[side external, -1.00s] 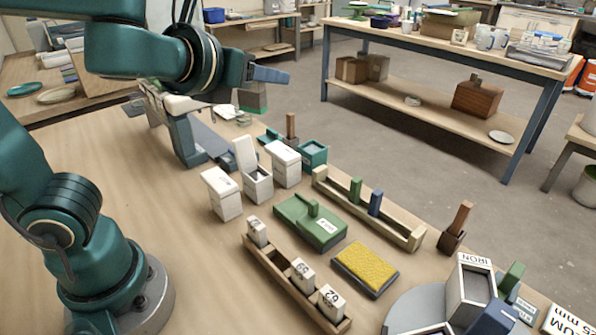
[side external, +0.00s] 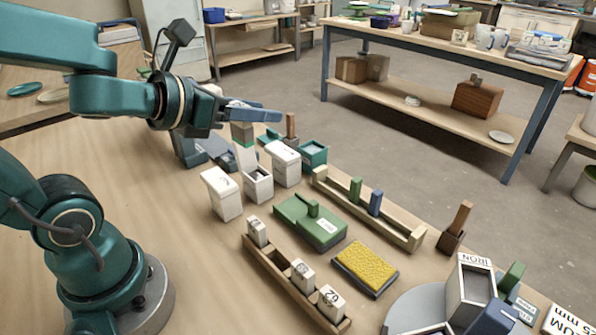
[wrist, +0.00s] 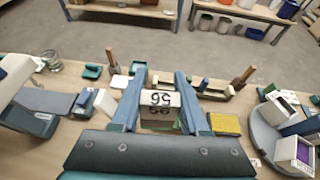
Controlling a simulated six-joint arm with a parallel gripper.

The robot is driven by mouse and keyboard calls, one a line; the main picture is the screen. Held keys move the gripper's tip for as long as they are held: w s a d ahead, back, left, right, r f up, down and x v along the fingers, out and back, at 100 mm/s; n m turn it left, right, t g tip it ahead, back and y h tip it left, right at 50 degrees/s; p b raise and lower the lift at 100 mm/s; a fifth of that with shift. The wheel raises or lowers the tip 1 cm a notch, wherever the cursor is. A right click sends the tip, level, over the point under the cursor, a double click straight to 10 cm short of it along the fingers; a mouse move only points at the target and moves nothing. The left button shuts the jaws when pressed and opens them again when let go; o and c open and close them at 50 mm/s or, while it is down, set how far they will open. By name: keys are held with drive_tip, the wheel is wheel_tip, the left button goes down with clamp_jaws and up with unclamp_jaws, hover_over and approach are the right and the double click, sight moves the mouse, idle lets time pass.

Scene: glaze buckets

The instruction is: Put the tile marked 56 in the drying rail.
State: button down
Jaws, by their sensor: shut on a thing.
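My gripper (side external: 262,115) is shut on the tile marked 56 (wrist: 160,99). In the side view the held tile (side external: 242,131) hangs upright under the fingers, grey-brown above with a green lower edge. It appears over the open white bucket (side external: 259,187); I cannot tell if it touches it. A pale wooden rail (side external: 399,237), apparently the drying rail, stands to the right with a green tile (side external: 355,189) and a blue tile (side external: 375,202) upright in it, and bare slot between the blue tile and its right end.
A darker wooden rack (side external: 272,272) holds white numbered tiles. White lidded boxes (side external: 222,196) flank the open bucket. A green tray (side external: 322,233) and yellow sponge (side external: 366,266) lie between rack and pale rail. A teal container (side external: 313,156) stands behind.

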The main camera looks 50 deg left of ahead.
drive_tip(key=shift+w+d+r, duration=0.9)
drive_tip(key=shift+d+r, duration=0.55)
drive_tip(key=shift+d, duration=0.25)
drive_tip(key=s+a+f+n+g+y, duration=1.25)
drive_tip(key=a+f+n, duration=0.2)
drive_tip(key=n, duration=0.25)
drive_tip(key=shift+g, duration=0.45)
drive_tip(key=shift+w+a+f, duration=0.1)
drive_tip(key=shift+f, duration=1.7)
drive_tip(key=shift+w+a+f, duration=0.1)
drive_tip(key=shift+f, duration=1.7)
drive_tip(key=shift+f, duration=0.1)
